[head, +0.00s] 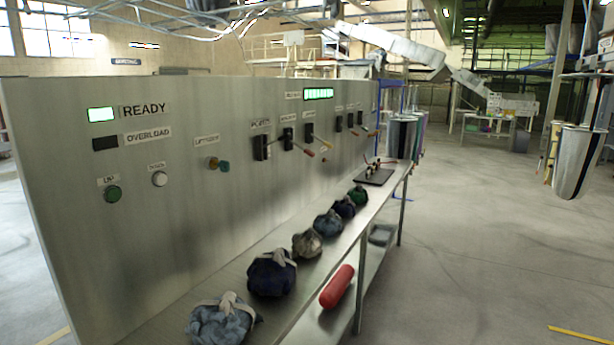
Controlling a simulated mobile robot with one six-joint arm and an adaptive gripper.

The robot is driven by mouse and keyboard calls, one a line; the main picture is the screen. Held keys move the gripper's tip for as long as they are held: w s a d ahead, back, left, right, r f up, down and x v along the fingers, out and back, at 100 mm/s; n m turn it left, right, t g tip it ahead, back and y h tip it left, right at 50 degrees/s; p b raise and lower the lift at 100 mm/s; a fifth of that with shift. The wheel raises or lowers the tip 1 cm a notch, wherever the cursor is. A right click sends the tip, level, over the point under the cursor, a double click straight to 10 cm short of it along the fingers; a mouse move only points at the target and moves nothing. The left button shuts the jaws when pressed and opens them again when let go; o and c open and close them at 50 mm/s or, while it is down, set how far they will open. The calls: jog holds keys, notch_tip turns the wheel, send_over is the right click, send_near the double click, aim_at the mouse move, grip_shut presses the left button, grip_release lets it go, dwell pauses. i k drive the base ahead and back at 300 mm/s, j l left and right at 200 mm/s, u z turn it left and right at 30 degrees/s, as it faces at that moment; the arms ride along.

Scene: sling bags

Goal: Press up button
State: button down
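The up button (113,194) is a round green button at the lower left of the grey panel in the head view. A small label above it reads UP. To its right is a round white button (159,179) with its own label, too blurred to read surely. Nothing covers either button. A lit green lamp (101,114) beside the word READY is above them. A dark OVERLOAD lamp (105,143) is below that one. My gripper is not in view.
A metal shelf (283,322) runs along the panel's foot with several tied cloth bags (271,274). A red cylinder (337,286) lies below its edge. Levers (300,146) stick out from the panel further right. Open floor (480,240) lies to the right.

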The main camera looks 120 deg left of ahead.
aim_at(113, 194)
jog(key=u, duration=4.75)
jog(key=i+l, duration=0.3)
jog(key=i, duration=0.15)
jog(key=i+l, duration=0.25)
jog(key=i, duration=0.2)
jog(key=u, duration=0.05)
